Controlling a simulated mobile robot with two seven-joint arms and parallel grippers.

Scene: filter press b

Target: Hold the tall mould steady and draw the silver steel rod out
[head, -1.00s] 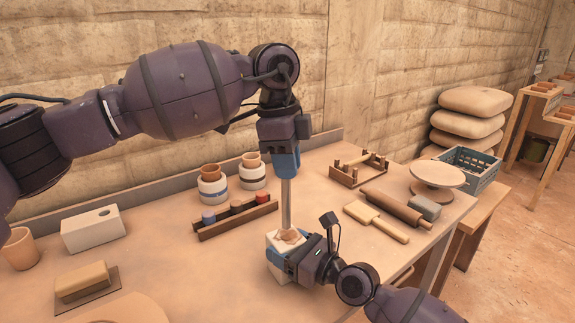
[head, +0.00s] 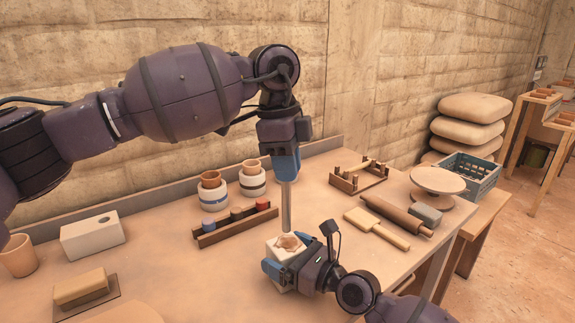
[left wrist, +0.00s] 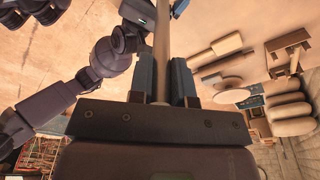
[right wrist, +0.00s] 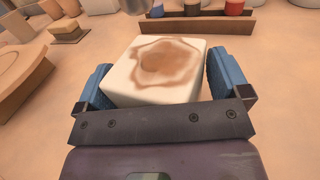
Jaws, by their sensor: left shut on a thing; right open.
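The silver steel rod (head: 287,207) hangs upright from my left gripper (head: 287,174), which is shut on it. It also runs between the blue fingers in the left wrist view (left wrist: 162,45). The rod's lower end appears just above and behind the mould top in the head view. The tall white mould (head: 287,247) stands upright on the table; its square top with a brownish clay-stained hollow shows in the right wrist view (right wrist: 155,68), with no rod in it. My right gripper (right wrist: 155,92) is open, with one finger on each side of the mould. The mould's lower part is hidden.
A paddle (head: 377,228) and rolling pin (head: 397,215) lie to the right. A white block (head: 92,236) stands left. Bare table lies left of the mould.

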